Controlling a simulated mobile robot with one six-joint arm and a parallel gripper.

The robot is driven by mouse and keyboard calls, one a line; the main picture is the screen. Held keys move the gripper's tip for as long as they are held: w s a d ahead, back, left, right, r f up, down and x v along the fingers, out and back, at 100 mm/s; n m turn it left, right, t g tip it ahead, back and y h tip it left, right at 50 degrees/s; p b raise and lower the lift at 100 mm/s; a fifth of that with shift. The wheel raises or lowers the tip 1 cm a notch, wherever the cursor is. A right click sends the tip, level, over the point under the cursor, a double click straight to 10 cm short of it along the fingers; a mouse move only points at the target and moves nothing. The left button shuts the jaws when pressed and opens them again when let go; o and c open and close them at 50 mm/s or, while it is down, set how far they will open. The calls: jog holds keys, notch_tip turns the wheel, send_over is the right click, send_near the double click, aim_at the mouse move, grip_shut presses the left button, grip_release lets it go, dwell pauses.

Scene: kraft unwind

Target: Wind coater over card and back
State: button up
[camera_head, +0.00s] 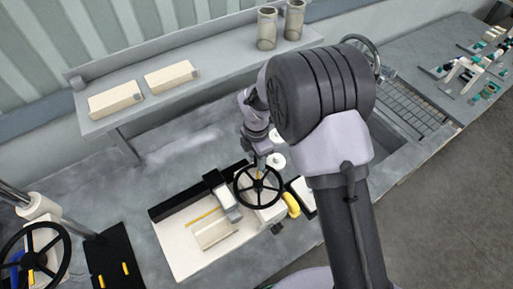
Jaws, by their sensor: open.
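The coater has a white bed (175,252) on the bench, with a black bar along its back edge and a grey and black carriage (227,203) across it. A black spoked handwheel (258,202) stands at its right end. A pale rectangular piece, probably the card (215,234), lies on the bed in front of the carriage, near a thin yellow strip (204,216). My gripper (262,163) points down at the far part of the wheel's rim. Its jaws are open, but small and partly hidden, so I cannot tell whether they touch the rim.
A second black wheel (35,257) and a black plate (113,258) are at left. A yellow curved part (291,204) and white round pieces (276,161) sit near the coater. A raised shelf (210,58) holds boxes and cups. A sink with a rack (408,105) is at right.

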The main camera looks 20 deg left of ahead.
notch_tip(320, 180, up, 17)
jog(key=p, duration=0.2)
notch_tip(320, 180, down, 17)
jog(key=n+b, duration=0.3)
jog(key=shift+d+r+n, duration=0.1)
jog(key=shift+r+n, duration=0.05)
jog(key=shift+n, duration=0.15)
jog(key=shift+c, duration=0.3)
grip_shut()
